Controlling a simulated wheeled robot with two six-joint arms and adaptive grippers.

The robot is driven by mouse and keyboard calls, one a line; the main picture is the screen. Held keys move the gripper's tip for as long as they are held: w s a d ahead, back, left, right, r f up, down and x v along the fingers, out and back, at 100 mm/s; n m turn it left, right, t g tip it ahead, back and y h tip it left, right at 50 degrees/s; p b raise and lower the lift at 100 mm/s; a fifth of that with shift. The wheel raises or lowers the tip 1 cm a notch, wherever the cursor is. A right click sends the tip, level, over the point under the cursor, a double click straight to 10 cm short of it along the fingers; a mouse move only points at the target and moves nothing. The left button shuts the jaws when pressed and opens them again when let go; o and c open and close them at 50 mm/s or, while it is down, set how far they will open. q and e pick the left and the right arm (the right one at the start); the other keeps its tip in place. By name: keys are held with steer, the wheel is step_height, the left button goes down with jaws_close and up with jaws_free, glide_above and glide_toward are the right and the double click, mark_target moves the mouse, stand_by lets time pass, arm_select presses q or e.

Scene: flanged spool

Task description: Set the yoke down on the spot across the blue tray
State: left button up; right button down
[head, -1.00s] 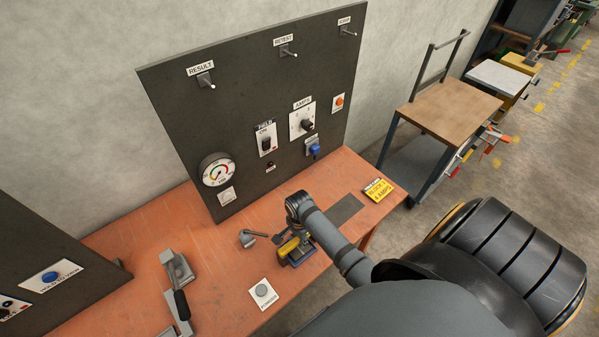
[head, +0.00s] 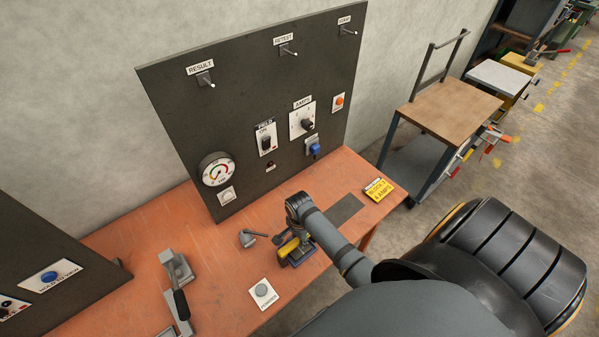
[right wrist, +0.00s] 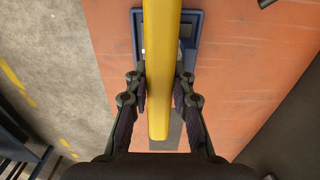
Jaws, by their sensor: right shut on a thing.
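The yoke shows as a yellow bar (head: 287,248), which also runs lengthwise up the middle of the right wrist view (right wrist: 161,50). My right gripper (right wrist: 160,84) is shut on it, one finger on each side; in the head view the gripper (head: 293,238) is partly hidden by its own arm. The blue tray (right wrist: 195,22) lies beneath the yoke, which runs along it and past its near end. In the head view the tray (head: 303,257) shows just below the yoke. I cannot tell whether the yoke touches it. My left gripper is not in view.
A dark grey patch (head: 345,208) and a yellow sign (head: 379,189) lie to the right on the orange bench (head: 215,275). A dark panel (head: 250,100) rises behind.

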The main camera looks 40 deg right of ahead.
steer(key=shift+w, duration=0.1)
steer(key=c, duration=1.1)
jaws_free()
steer(key=shift+o, duration=0.2)
steer(key=shift+s+f, duration=0.15)
steer(key=shift+s, duration=0.05)
step_height(320, 180, up, 12)
